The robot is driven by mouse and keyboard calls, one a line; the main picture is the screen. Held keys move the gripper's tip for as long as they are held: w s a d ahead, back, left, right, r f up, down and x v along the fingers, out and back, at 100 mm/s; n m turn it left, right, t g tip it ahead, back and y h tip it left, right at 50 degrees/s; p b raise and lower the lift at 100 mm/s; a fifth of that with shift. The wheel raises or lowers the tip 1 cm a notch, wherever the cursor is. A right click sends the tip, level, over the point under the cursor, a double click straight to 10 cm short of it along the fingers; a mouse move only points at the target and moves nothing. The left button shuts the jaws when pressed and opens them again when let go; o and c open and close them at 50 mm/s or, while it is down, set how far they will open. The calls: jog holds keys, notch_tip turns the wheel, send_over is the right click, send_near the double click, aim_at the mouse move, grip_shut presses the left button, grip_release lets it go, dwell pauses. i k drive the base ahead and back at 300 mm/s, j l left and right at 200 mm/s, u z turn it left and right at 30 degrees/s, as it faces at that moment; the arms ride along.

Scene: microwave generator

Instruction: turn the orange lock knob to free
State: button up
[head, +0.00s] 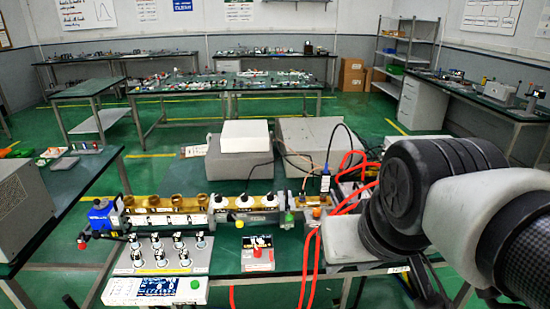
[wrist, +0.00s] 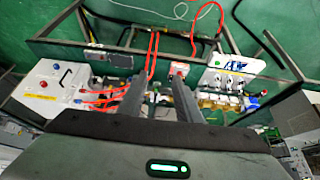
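A long waveguide bench (head: 190,212) with brass and white sections runs along the table in the head view. It also shows in the wrist view (wrist: 215,103), partly behind my right finger. In the head view my arm fills the right side and the fingers are not seen.
A white control panel (head: 155,291) with a blue display and a plate of several small parts (head: 165,254) lie at the front left. Grey boxes (head: 240,157) stand behind the bench. Red cables (head: 307,255) hang over the table's front edge. A white box (wrist: 48,88) shows left in the wrist view.

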aim_at(316, 212)
jog(key=z, duration=0.2)
jog(key=i+j+u, duration=0.2)
jog(key=i, duration=0.85)
jog(key=l, duration=0.1)
